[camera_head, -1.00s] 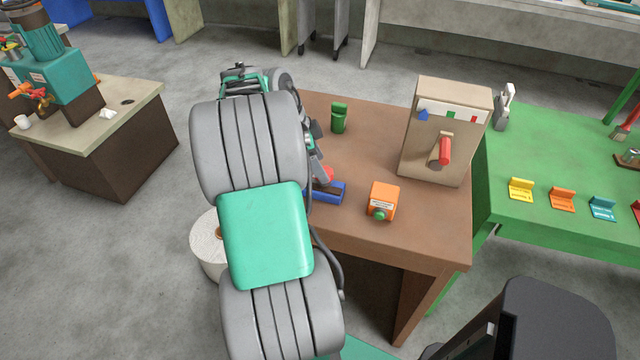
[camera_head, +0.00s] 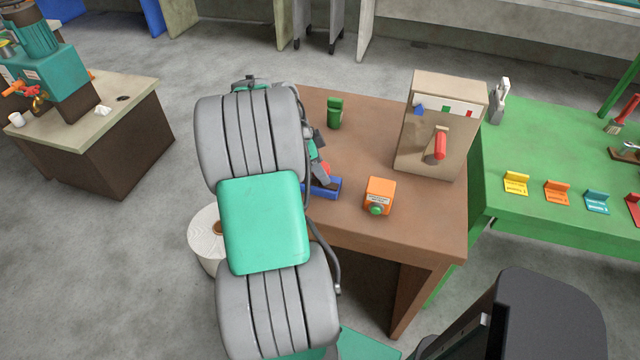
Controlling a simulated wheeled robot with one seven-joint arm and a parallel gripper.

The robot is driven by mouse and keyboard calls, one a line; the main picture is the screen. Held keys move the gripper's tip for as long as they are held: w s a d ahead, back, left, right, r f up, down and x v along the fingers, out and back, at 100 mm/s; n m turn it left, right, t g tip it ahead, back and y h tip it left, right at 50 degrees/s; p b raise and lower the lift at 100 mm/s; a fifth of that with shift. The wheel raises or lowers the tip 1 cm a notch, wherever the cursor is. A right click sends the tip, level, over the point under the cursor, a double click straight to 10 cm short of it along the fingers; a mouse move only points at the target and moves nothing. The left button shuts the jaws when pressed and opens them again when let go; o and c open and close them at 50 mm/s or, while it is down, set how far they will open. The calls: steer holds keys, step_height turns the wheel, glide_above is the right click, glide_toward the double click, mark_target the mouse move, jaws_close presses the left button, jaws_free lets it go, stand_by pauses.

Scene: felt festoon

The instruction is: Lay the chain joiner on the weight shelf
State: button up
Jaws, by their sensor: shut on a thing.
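My arm stands large in the left middle of the view and covers most of my gripper (camera_head: 317,150). Only a dark and teal edge of the gripper shows right of the arm, above the left part of the brown table. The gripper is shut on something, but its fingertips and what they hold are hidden. A small red part (camera_head: 326,168) shows just below that edge, close to a blue block or tray (camera_head: 325,189); I cannot tell whether they touch. I cannot make out the chain joiner or the weight shelf for certain.
The brown table (camera_head: 375,237) bears a green canister (camera_head: 335,113), an orange box with a green knob (camera_head: 379,194) and a beige cabinet with a red handle (camera_head: 415,155). A green table (camera_head: 540,150) with small coloured stands adjoins on the right. A white roll (camera_head: 205,242) stands on the floor.

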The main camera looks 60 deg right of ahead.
jaws_close()
stand_by(0.5)
